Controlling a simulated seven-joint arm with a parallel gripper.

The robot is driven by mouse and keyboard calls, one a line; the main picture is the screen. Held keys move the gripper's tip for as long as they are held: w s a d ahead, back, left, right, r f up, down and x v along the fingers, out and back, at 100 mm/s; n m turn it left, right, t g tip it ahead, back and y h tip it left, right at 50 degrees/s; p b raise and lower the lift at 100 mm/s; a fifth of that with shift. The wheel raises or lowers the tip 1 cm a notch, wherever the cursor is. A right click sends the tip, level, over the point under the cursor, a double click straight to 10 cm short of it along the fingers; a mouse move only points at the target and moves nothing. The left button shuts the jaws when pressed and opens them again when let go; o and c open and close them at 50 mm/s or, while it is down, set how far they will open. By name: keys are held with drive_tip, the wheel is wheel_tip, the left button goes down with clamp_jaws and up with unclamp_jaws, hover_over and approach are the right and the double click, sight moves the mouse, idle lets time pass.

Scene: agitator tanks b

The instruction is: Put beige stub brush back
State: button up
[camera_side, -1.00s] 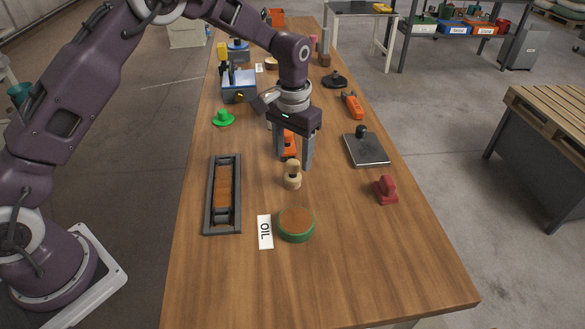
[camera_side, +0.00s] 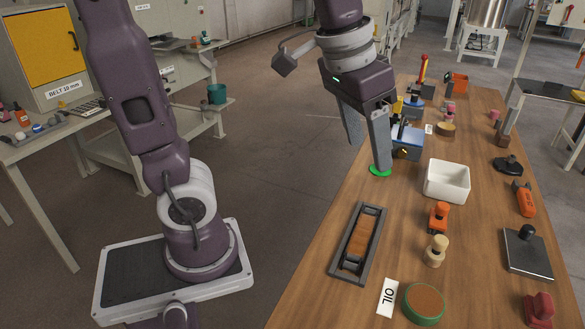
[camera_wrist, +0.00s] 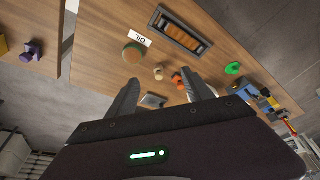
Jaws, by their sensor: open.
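The beige stub brush (camera_side: 435,251) stands upright on the wooden table, between an orange-handled tool (camera_side: 438,217) and a round green-rimmed brown pad (camera_side: 424,303). It also shows small in the wrist view (camera_wrist: 158,73), beyond my fingers. My gripper (camera_side: 366,154) is open and empty, raised near the table's left edge, well apart from the brush. Its two fingers also show in the wrist view (camera_wrist: 164,85). A white "OIL" label (camera_side: 387,298) lies left of the pad.
A dark frame with a brown strip (camera_side: 364,239) lies left of the brush. A white box (camera_side: 447,181) stands behind the orange tool. A blue machine (camera_side: 407,140) and green disc (camera_side: 380,171) are near my gripper. A metal plate (camera_side: 526,252) and red tool (camera_side: 539,309) lie at right.

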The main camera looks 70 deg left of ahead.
drive_tip(key=s+f+t, duration=0.2)
drive_tip(key=s+f, duration=0.1)
drive_tip(key=s, duration=0.9)
drive_tip(key=shift+a, duration=0.45)
